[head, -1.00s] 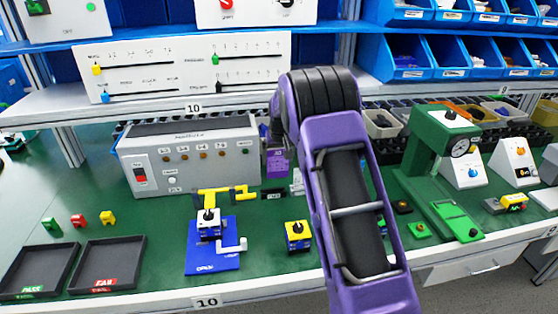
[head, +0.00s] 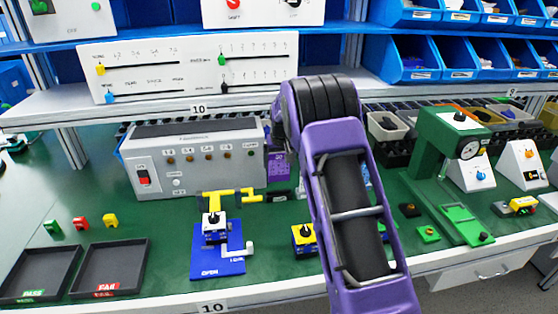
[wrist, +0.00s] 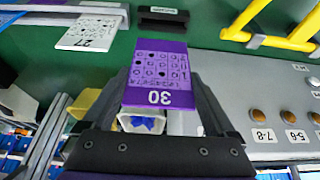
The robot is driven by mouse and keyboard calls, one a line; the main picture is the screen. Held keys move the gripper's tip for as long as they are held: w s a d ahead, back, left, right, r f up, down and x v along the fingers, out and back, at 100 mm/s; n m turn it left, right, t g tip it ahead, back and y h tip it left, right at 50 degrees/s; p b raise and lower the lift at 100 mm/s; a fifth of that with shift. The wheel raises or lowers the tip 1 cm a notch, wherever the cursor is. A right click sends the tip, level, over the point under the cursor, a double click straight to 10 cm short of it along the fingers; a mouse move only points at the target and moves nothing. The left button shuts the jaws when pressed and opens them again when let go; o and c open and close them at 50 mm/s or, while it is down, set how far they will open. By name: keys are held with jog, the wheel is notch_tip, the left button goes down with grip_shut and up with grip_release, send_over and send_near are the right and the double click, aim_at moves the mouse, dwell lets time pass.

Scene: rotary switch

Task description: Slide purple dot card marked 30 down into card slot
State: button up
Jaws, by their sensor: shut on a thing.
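The purple dot card marked 30 (wrist: 158,77) is in my gripper (wrist: 160,98), shut on its lower part in the wrist view. Its dotted face and upside-down number show there. In the head view the card (head: 279,166) hangs upright just right of the grey control box, and my arm hides the fingers. A small black block with a pale label, seemingly the card slot (wrist: 163,17), lies on the green bench beyond the card's far edge. It also shows in the head view (head: 278,196), below the card. The card appears apart from it.
A white card marked 27 (wrist: 90,32) stands left of the black block in the wrist view. The grey control box (head: 195,160) with several knobs and the yellow-handled blue fixture (head: 217,250) stand close left. Bins and a shelf are behind.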

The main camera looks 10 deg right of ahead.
aim_at(279, 179)
jog(key=shift+f+b, duration=1.05)
jog(key=shift+f, duration=1.05)
jog(key=shift+f+b, duration=0.15)
jog(key=shift+b, duration=0.2)
jog(key=shift+f, duration=0.35)
jog(key=shift+f+b, duration=1.1)
jog(key=shift+f, duration=0.25)
jog(key=o, duration=1)
jog(key=p+v, duration=0.1)
jog(key=v, duration=1.6)
jog(key=shift+r, duration=0.3)
